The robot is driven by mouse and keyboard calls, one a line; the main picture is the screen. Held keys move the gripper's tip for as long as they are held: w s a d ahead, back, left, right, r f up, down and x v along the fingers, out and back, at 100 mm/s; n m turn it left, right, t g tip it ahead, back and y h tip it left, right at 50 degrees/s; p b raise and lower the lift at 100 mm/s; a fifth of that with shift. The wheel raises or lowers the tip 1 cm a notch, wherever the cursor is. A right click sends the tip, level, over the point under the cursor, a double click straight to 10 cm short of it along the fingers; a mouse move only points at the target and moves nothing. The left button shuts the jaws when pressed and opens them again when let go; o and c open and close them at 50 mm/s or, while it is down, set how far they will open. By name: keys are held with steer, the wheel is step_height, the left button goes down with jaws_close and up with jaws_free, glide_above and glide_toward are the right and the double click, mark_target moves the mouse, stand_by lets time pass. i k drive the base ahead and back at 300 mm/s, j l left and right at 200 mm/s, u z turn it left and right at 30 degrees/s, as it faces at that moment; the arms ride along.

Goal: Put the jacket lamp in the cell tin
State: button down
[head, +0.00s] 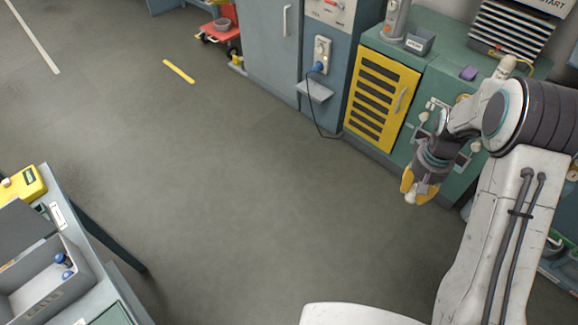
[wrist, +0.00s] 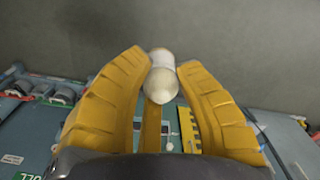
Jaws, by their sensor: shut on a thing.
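My gripper (head: 421,190) is at the right, in front of the green cabinet and above the floor, pointing down. Its yellow fingers (wrist: 161,85) are shut on a small white and cream round-ended thing, the jacket lamp (wrist: 161,78). The lamp's tip (head: 411,197) shows below the fingers in the head view; the rest is hidden. The cell tin (head: 45,302), a grey open box with faint lettering, stands on the bench at the lower left. It holds small blue-topped things (head: 63,259). It is cut off by the picture's edge and far from my gripper.
A yellow case (head: 24,184) sits behind the tin on the bench. The green cabinet (head: 435,70) with a yellow vented door carries a small grey box (head: 420,41) and a purple block (head: 468,73). Open grey floor (head: 240,190) lies between bench and cabinets.

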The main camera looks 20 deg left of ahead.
mark_target(41, 285)
steer(key=i+j+u, duration=0.15)
steer(key=i+u, duration=0.55)
steer(key=u, duration=0.2)
steer(key=i+u, duration=0.45)
steer(key=i+j+u, duration=0.1)
steer(key=i+u, duration=0.35)
steer(key=i, duration=0.2)
steer(key=i+j+z, duration=0.1)
steer(key=z, duration=0.35)
steer(key=i+j+z, duration=0.2)
steer(key=z, duration=0.25)
steer(key=j+z, duration=0.1)
steer(key=z, duration=0.35)
steer(key=j+z, duration=0.1)
steer(key=z, duration=0.8)
steer(key=j+z, duration=0.15)
steer(key=z, duration=0.35)
steer(key=k+z, duration=0.1)
steer(key=z, duration=0.35)
steer(key=j+z, duration=0.1)
steer(key=z, duration=0.35)
steer(key=k+z, duration=0.1)
steer(key=z, duration=0.35)
steer(key=k+l+z, duration=0.1)
steer(key=z, duration=0.35)
steer(key=l+z, duration=0.1)
steer(key=z, duration=0.35)
steer(key=k, duration=0.05)
